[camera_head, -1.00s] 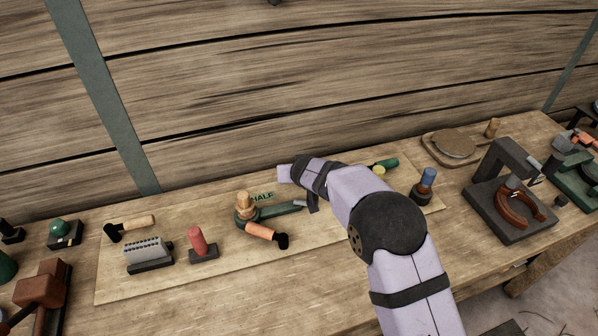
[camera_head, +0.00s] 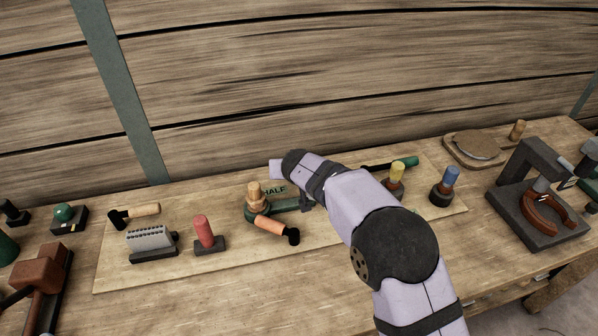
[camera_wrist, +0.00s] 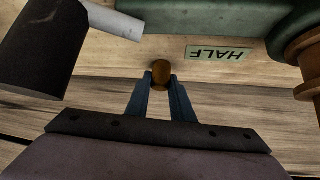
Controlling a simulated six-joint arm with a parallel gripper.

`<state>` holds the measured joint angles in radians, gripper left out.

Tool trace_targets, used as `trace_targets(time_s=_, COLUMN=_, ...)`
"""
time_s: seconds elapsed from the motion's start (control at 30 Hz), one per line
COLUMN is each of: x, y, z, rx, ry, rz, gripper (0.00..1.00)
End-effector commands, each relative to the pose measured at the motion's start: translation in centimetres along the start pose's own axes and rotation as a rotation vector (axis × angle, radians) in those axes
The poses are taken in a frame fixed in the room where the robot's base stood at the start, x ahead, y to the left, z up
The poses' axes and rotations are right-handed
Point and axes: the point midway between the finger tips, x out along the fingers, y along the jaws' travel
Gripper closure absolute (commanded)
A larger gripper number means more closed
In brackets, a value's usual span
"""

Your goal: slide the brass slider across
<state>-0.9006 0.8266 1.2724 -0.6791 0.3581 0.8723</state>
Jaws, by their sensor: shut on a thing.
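My gripper (camera_wrist: 161,84) is shut on a small, rounded, brown-brass piece (camera_wrist: 161,75), which looks like the brass slider's knob. The rest of that piece is hidden. In the head view my gripper (camera_head: 307,204) is at the right end of a long green body, and the wrist hides the held piece. A green label reading HALF (camera_head: 274,190) lies left of the gripper. It also shows upside down in the wrist view (camera_wrist: 219,53), beyond the fingertips and to their right.
A stacked brass knob (camera_head: 256,196) stands at the green body's left end. An orange-handled tool (camera_head: 274,228) lies in front. A red peg block (camera_head: 206,234) is farther left. Yellow (camera_head: 397,172) and blue (camera_head: 449,184) pegs stand right of my arm.

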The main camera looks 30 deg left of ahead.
Motion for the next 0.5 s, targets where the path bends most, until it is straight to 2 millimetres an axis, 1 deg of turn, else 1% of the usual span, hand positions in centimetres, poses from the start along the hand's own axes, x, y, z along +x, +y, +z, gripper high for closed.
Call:
trace_targets(time_s=0.03, x=-0.11, y=-0.52, z=0.01, rx=-0.001, ry=0.002, rz=-0.008, gripper=1.0)
trace_targets(time_s=0.1, x=-0.11, y=-0.57, z=0.02, rx=-0.001, ry=0.002, rz=-0.009, gripper=1.0)
trace_targets(time_s=0.13, x=-0.11, y=-0.58, z=0.02, rx=-0.001, ry=0.002, rz=-0.009, gripper=0.72)
trace_targets(time_s=0.17, x=-0.11, y=-0.57, z=0.02, rx=-0.001, ry=0.002, rz=-0.009, gripper=0.65)
trace_targets(time_s=0.2, x=-0.1, y=-0.55, z=0.02, rx=-0.001, ry=0.002, rz=-0.009, gripper=0.6)
trace_targets(time_s=0.5, x=-0.09, y=-0.31, z=0.03, rx=0.0, ry=0.001, rz=-0.005, gripper=0.6)
